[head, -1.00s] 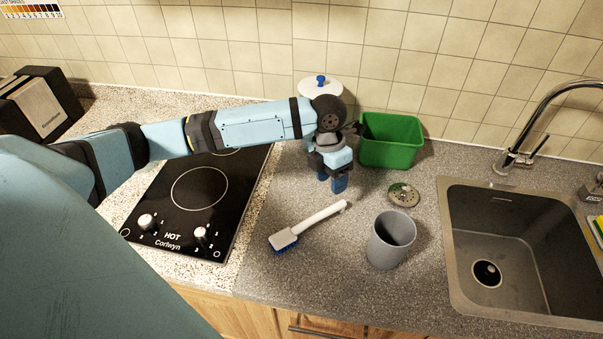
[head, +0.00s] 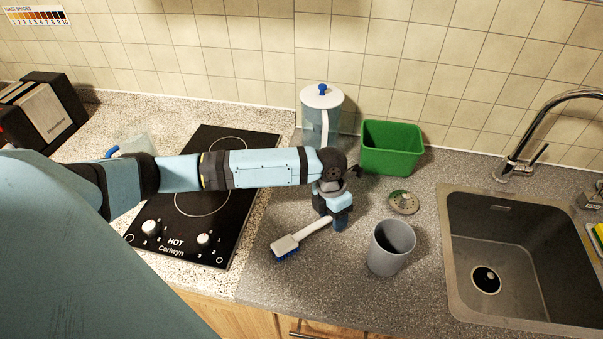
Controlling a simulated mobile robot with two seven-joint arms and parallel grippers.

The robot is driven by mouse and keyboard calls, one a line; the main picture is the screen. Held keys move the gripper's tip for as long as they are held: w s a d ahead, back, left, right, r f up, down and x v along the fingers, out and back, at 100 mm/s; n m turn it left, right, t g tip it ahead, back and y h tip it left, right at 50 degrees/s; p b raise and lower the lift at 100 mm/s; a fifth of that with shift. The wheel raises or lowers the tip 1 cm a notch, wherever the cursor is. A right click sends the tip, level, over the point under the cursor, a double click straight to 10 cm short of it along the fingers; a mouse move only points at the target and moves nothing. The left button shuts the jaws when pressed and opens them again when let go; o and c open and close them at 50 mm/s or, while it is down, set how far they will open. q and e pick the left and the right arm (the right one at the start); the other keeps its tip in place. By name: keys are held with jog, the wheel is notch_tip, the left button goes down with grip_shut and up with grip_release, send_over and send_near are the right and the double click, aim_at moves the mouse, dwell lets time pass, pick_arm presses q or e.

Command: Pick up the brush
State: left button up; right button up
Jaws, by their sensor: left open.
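The brush (head: 286,245) lies on the grey speckled counter in the head view. It has a white head with blue bristles at the lower left, and its white handle runs up and to the right. My left gripper (head: 340,222) is open, pointing down over the handle's far end, which it partly hides. I cannot tell whether the fingers are around the handle or still above it. My right gripper does not show.
A grey cup (head: 391,248) stands close to the right of my left gripper. A round drain strainer (head: 403,202), a green bin (head: 391,147) and a lidded pitcher (head: 321,113) are behind. The sink (head: 447,250) is at right, the black cooktop (head: 222,235) at left.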

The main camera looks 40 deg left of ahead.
pick_arm(q)
grip_shut()
jog(key=shift+r, duration=0.1)
